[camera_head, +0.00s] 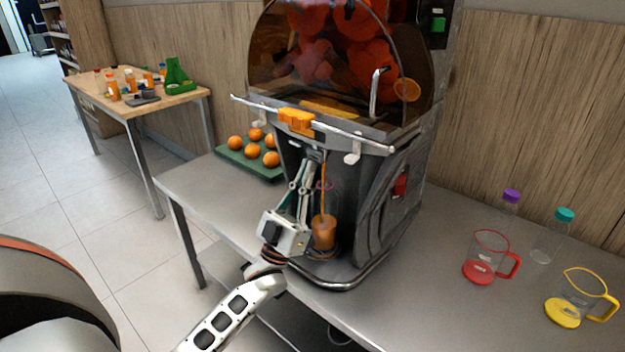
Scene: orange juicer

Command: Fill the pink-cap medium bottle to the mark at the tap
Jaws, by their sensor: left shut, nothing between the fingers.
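The medium bottle (323,233) stands upright under the juicer's tap, clear-walled with orange juice in its lower part. A pink ring shows around its neck; I cannot make out the cap or the fill mark. A thin orange stream runs down from the tap into the bottle. My left gripper (316,153) is shut and empty, its fingertips up at the tap (318,150), touching or very close to it. The gripper's fingers stand just left of the bottle and hide part of the space behind them. My right gripper is not in view.
The juicer (400,170) stands on a steel table (410,300). A green tray (235,158) of oranges is left of it. A red jug (488,258), yellow jug (578,300), purple-cap bottle (510,205) and teal-cap bottle (552,240) stand right. A wooden table (185,97) holds filled bottles.

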